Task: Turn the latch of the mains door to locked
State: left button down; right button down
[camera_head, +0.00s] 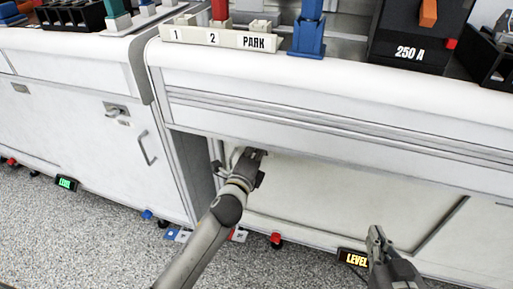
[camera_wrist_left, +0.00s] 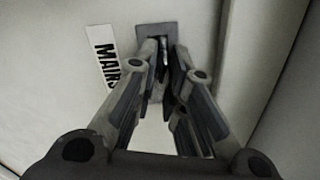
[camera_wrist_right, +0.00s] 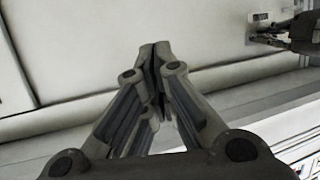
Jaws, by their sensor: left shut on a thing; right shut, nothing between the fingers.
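The mains door (camera_head: 340,195) is a pale panel under the bench front. Its MAINS label (camera_wrist_left: 103,65) shows beside the latch's grey plate (camera_wrist_left: 171,32) in the left wrist view. My left gripper (camera_head: 257,155) is at the upper left of this door. In the left wrist view, its fingertips (camera_wrist_left: 163,65) are closed on the small latch handle, which they mostly hide; its exact angle is hard to tell. My right gripper (camera_head: 375,235) is shut and empty, in front of the door's lower right; its tips (camera_wrist_right: 154,52) meet in the right wrist view.
The white bench edge (camera_head: 330,80) overhangs above my left gripper. On the bench are a rack marked PARK (camera_head: 222,38) and a black 250 A unit (camera_head: 415,30). A LEVEL display (camera_head: 354,258) sits low by my right gripper. A left cabinet has another latch (camera_head: 117,113).

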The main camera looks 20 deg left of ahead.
pick_arm(q)
jog(key=shift+f+n, duration=0.1)
jog(key=shift+n, duration=0.7)
pick_arm(e)
jog(key=shift+s+d+f+g, duration=0.15)
jog(key=shift+s+f+g, duration=0.15)
jog(key=shift+f, duration=0.3)
pick_arm(q)
jog(key=shift+n, duration=0.5)
jog(key=c, duration=1.9)
grip_release()
jog(key=o, duration=0.5)
pick_arm(e)
jog(key=shift+s+d+f, duration=0.2)
jog(key=shift+s+f, duration=0.05)
jog(key=shift+f, duration=0.15)
pick_arm(q)
jog(key=shift+s, duration=0.1)
pick_arm(e)
jog(key=shift+r, duration=0.1)
